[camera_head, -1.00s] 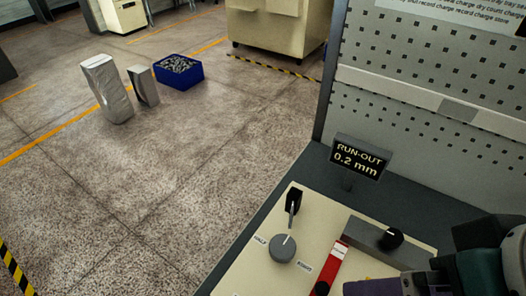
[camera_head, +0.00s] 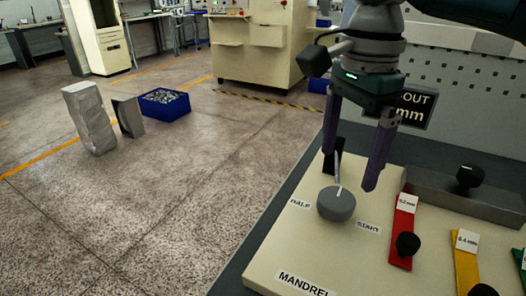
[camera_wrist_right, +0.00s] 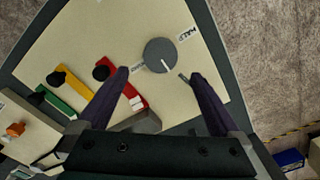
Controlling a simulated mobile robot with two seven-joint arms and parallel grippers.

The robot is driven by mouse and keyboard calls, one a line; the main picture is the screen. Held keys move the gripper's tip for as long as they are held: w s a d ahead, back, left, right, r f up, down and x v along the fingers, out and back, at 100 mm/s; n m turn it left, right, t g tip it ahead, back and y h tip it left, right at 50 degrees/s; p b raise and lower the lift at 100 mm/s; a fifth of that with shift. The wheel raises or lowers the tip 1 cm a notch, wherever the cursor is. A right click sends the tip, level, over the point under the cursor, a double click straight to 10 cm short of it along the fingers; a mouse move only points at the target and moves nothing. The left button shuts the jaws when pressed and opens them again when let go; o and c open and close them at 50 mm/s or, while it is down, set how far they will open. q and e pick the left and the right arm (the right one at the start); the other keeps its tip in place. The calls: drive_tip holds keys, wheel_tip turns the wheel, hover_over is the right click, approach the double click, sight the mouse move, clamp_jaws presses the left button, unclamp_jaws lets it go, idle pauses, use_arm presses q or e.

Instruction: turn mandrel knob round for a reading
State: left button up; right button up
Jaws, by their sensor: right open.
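The mandrel knob (camera_head: 337,204) is a grey round dial on the cream panel (camera_head: 262,262), between labels HALF (camera_head: 299,204) and START (camera_head: 368,228). Its white line points away, toward a small black upright piece (camera_head: 334,160). My right gripper (camera_head: 349,168) is open above and slightly behind the knob, its purple fingers pointing down, holding nothing. In the right wrist view the knob (camera_wrist_right: 160,55) lies just beyond and between the fingertips. The run-out display (camera_head: 412,108) is partly hidden behind the gripper; only "OUT" and "mm" show. My left gripper is out of view.
Red (camera_head: 402,232), yellow (camera_head: 466,260) and green (camera_head: 521,258) strips with black knobs lie right of the dial. A grey block (camera_head: 465,190) with a black knob stands behind them. A blue bin (camera_head: 165,104) stands on the open floor at left.

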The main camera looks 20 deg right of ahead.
sight(338, 197)
wheel_tip(338, 197, down, 7)
drive_tip(key=shift+b, duration=0.55)
drive_tip(key=shift+c, duration=0.2)
